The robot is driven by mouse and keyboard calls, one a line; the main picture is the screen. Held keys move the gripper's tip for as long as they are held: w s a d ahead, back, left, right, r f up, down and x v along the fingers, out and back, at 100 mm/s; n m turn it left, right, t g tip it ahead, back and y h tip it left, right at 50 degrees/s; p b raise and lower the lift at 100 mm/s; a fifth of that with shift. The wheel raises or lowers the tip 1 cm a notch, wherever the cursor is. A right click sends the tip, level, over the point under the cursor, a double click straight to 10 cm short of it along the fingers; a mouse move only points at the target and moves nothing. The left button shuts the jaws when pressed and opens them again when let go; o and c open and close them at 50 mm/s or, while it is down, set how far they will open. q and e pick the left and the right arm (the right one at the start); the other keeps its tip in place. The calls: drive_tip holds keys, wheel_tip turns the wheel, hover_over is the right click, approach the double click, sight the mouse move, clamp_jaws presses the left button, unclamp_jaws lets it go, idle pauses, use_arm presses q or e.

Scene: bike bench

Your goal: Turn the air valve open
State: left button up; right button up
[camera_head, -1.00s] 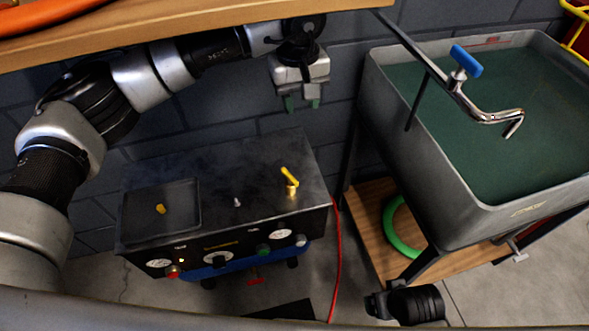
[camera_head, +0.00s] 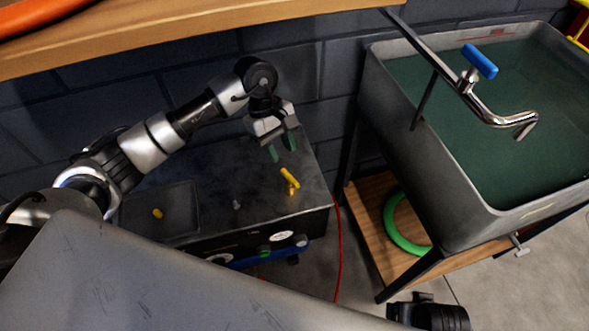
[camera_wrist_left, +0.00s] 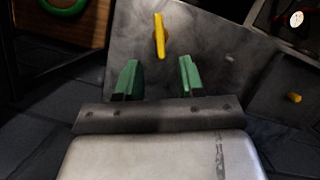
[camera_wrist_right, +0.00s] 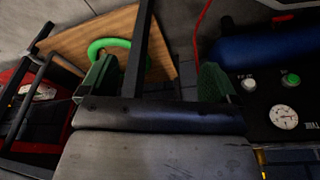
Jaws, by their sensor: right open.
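The air valve has a yellow lever handle (camera_head: 289,178) on a brass stem, on the right part of the dark metal unit's top (camera_head: 245,180). The handle also shows in the left wrist view (camera_wrist_left: 159,35), straight ahead between the fingers' lines. My left gripper (camera_head: 281,147) is open and empty, with green fingertips, just behind and above the handle and apart from it. In the left wrist view its fingers (camera_wrist_left: 158,72) stand wide apart. My right gripper (camera_wrist_right: 156,80) is open and empty in the right wrist view, near the unit's front with its gauge (camera_wrist_right: 284,117).
A grey sink basin (camera_head: 450,215) with a blue-handled tap (camera_head: 479,62) stands on the right. Below it a green ring (camera_head: 396,226) lies on a wooden shelf. A red hose (camera_head: 338,250) runs beside the unit. A wooden bench edge (camera_head: 200,30) spans the top left.

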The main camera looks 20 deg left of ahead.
sight(289, 176)
use_arm(q)
drive_tip(key=x, duration=0.6)
drive_tip(key=shift+s+d+f, duration=0.15)
drive_tip(key=shift+d+f, duration=0.1)
drive_tip(key=shift+f, duration=0.25)
use_arm(e)
drive_tip(key=v, duration=0.3)
drive_tip(key=shift+w+d, duration=0.1)
drive_tip(key=shift+w, duration=0.2)
use_arm(q)
clamp_jaws()
